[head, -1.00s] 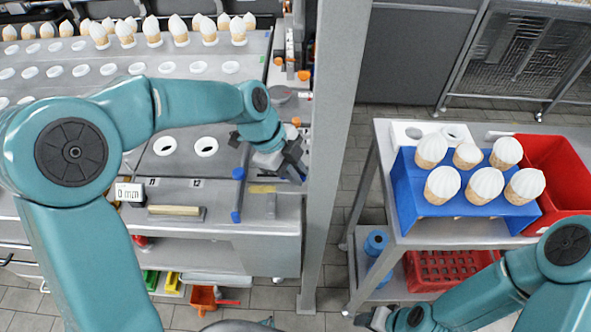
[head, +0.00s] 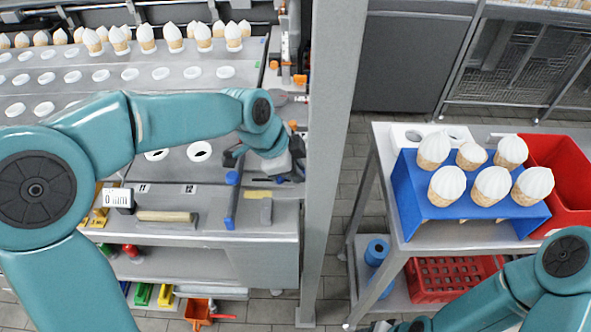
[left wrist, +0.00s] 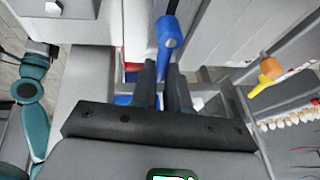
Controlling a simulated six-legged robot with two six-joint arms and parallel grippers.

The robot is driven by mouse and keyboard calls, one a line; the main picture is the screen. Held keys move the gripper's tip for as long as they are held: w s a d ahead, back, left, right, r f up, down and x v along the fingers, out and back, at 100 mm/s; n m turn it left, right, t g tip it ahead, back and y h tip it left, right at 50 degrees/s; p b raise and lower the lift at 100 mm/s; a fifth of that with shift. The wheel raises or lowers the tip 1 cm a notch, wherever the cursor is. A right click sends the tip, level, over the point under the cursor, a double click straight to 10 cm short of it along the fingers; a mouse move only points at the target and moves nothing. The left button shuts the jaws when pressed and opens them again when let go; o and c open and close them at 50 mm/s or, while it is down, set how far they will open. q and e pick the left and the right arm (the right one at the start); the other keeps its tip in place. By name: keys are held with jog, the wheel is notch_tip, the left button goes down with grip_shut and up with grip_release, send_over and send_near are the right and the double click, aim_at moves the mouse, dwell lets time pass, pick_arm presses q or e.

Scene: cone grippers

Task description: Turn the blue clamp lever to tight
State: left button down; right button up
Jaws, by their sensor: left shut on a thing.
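The blue clamp lever (left wrist: 168,38) shows in the left wrist view as a blue handle with a round end, its lower part between the two dark fingers. My left gripper (left wrist: 164,80) is shut on it. In the head view my left gripper (head: 284,172) is at the right end of the workbench, beside the grey post, and its wrist hides most of the fingers and the lever. My right gripper (head: 386,326) is only just in view at the bottom edge; its fingers cannot be made out.
A grey post (head: 332,150) stands just right of my left gripper. A blue-ended bar (head: 230,200) and a wooden-handled tool (head: 166,216) lie along the front of the bench. A cart at the right holds a blue stand (head: 420,200) of cones and a red bin (head: 560,180).

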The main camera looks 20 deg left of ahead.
pick_arm(q)
jog(key=c, duration=1.1)
grip_release()
jog(key=shift+a, duration=0.1)
jog(key=shift+r, duration=0.15)
jog(key=v, duration=1.6)
jog(key=shift+s+p, duration=0.1)
jog(key=shift+p, duration=0.2)
